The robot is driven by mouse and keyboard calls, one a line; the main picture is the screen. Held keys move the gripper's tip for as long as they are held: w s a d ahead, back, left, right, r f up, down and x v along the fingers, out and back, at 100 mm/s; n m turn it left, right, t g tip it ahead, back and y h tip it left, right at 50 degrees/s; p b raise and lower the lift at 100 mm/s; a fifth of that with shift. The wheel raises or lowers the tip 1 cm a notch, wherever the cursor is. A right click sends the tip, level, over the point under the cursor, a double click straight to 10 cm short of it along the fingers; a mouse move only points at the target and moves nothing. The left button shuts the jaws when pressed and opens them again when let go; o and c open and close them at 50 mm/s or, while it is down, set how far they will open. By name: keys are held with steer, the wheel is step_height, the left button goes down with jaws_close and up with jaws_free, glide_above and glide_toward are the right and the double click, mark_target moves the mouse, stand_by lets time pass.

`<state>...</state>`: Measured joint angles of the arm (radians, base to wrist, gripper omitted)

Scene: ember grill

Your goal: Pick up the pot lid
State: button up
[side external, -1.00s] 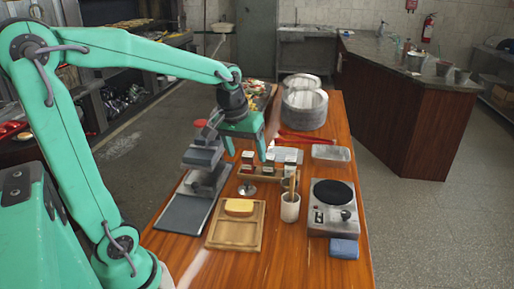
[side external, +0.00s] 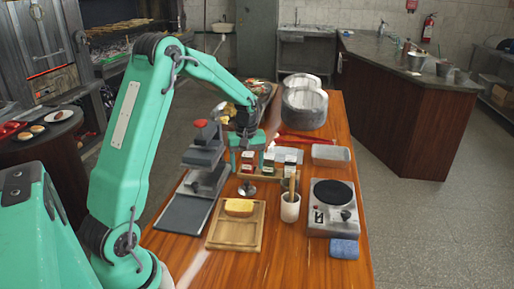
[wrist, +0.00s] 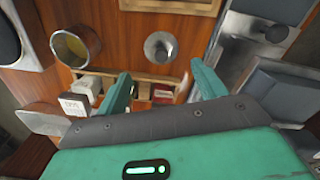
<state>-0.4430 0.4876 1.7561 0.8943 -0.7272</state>
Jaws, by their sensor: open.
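A small round silver lid with a central knob (side external: 247,188), which looks like the pot lid, lies on the wooden table in front of the spice rack. In the wrist view the lid (wrist: 160,47) shows whole, seen from above. My gripper (side external: 246,166) is open, pointing down over the spice rack, behind the lid and above the table. In the wrist view my gripper's (wrist: 160,76) two fingers stand wide apart with nothing held, and the lid appears just past their tips. I cannot tell the exact height between them.
The spice rack (side external: 262,176) with small jars is close below my gripper. A slicer (side external: 203,165) stands left, a cup with utensils (side external: 290,207) right, a hot plate (side external: 332,221) farther right. A wooden board (side external: 235,233) with a yellow block lies in front. A large metal pot (side external: 304,107) stands behind.

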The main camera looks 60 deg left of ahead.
mark_target(246, 182)
steer(key=shift+a+f, duration=0.15)
steer(key=shift+f, duration=1.35)
steer(key=shift+f, duration=2.6)
steer(key=c, duration=1.1)
steer(key=shift+s, duration=0.1)
jaws_close()
